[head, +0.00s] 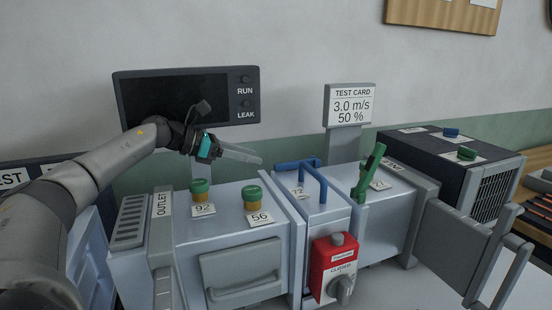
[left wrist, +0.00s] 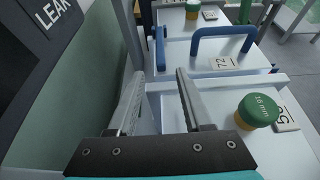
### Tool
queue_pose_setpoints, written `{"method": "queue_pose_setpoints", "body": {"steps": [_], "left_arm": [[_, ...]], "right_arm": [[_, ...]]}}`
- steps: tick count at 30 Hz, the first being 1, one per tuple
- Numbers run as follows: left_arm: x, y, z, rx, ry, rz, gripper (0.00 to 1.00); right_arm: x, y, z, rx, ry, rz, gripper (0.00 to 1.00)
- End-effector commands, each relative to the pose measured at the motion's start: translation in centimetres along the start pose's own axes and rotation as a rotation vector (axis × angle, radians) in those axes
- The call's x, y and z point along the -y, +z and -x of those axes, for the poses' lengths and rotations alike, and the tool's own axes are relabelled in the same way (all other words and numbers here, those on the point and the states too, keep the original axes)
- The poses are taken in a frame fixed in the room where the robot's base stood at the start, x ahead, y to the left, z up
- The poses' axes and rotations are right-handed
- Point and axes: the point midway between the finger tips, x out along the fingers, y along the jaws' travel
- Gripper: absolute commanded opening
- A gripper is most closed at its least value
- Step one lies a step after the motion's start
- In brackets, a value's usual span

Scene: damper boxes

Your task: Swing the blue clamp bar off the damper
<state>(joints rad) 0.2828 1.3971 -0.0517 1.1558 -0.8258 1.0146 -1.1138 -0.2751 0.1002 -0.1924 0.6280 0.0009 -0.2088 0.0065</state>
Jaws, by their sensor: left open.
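The blue clamp bar (head: 296,165) is on top of the narrow damper section (head: 322,215), beside the label 72. Blue parts form a raised arch there, and I cannot tell whether all of them are one piece. The blue arch also shows ahead in the left wrist view (left wrist: 222,33), with a blue upright (left wrist: 160,48) to its left. My left gripper (head: 258,158) is open and empty, above and to the left of the blue bar, its fingers pointing right. Both fingers show apart in the left wrist view (left wrist: 160,82), not touching the bar.
Green-capped ports (head: 251,194) stand on the left box. A green lever (head: 371,168) stands right of the damper. A red box (head: 333,264) with a grey knob is on the damper's front. A display (head: 175,98) and a test card sign (head: 350,104) stand behind.

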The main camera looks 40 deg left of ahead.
Motion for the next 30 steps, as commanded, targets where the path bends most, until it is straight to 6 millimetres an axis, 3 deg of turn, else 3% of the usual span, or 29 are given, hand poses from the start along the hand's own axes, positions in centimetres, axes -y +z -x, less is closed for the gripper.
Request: {"method": "queue_pose_setpoints", "body": {"steps": [21, 30], "left_arm": [[0.1, 0.2, -7.0, 0.003, -0.002, 0.0, 0.5], [0.1, 0.1, -8.0, -0.001, -0.002, -0.002, 0.5]], "right_arm": [[1.4, 1.9, 1.7, 0.036, -0.019, 0.007, 0.0], [1.6, 1.8, 1.8, 0.035, -0.022, 0.006, 0.0]]}}
